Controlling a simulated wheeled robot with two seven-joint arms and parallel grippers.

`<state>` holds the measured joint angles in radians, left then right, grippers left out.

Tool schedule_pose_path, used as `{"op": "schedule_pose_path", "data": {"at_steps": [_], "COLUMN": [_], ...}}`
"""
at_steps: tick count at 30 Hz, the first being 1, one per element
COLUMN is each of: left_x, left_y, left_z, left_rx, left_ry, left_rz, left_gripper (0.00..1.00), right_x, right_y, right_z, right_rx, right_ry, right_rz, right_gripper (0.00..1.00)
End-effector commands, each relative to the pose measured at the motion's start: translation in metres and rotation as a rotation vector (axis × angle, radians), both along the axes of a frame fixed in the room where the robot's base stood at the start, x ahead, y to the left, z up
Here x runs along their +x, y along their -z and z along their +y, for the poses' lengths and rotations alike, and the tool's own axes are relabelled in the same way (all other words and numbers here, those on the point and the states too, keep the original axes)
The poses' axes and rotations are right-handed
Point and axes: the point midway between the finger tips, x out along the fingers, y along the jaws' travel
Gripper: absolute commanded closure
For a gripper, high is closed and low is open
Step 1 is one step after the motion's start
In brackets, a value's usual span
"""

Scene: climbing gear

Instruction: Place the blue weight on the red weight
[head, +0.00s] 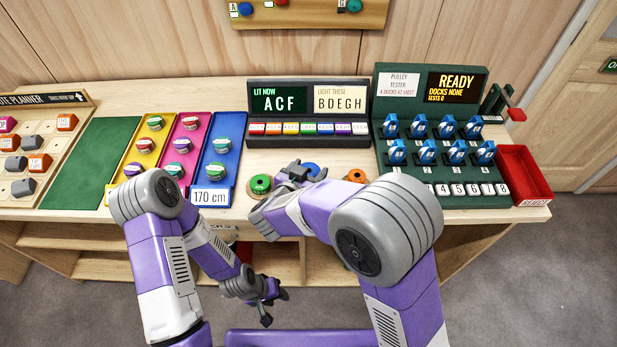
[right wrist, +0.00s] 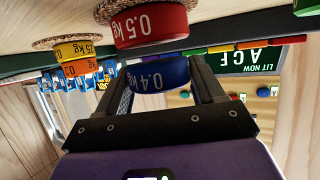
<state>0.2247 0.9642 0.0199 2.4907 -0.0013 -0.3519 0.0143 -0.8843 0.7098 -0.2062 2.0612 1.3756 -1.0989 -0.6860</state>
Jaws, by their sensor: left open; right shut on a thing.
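The blue weight (right wrist: 158,76), marked 0.4 kg, is between the fingers of my right gripper (right wrist: 163,88), which is shut on it. It also shows in the head view (head: 310,168), partly hidden by the gripper. The red weight (right wrist: 150,24), marked 0.5 kg, stands on a cork mat. The right wrist picture is upside down, so the blue weight is held over the red one. I cannot tell whether they touch. The red weight is hidden in the head view. My left gripper (head: 265,302) is open and empty, low in front of the table.
A green weight (head: 260,184) stands left of my right gripper. An orange weight (head: 357,176) stands to its right, on a yellow one (right wrist: 72,50). Behind are the letter display (head: 310,98) and the pulley tester (head: 395,108). Coloured trays (head: 218,156) lie to the left.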

Motion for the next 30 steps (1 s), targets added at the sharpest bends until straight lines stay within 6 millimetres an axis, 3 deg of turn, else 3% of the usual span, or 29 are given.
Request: {"op": "schedule_pose_path", "data": {"at_steps": [2,14,15,19,20,30], "left_x": [0.0,-0.0001,0.0,0.0,0.0,-0.0001], "left_y": [0.0079,0.0067,0.0068,0.0067,0.0067,0.0059], "left_z": [0.0,0.0,0.0,0.0,0.0,0.0], "left_rx": [0.0,0.0,0.0,0.0,0.0,0.0], "left_ry": [0.0,0.0,0.0,0.0,0.0,0.0], "left_rz": [0.0,0.0,0.0,0.0,0.0,0.0], "left_gripper": [0.57,0.57,0.57,0.57,0.57,0.57], "right_x": [0.0003,0.0005,0.0002,0.0002,0.0002,0.0001], "right_y": [0.0127,0.0149,0.0163,0.0159,0.0159,0.0118], "right_z": [-0.0001,0.0,-0.0001,-0.0001,-0.0001,0.0001], "right_rx": [-0.002,0.001,0.001,0.001,0.001,0.002], "right_ry": [0.001,0.001,0.0,0.0,0.0,0.0], "right_rz": [0.0,-0.003,0.0,0.0,0.0,-0.002], "right_gripper": [0.8,0.8,0.31,0.11,0.07,0.07]}}
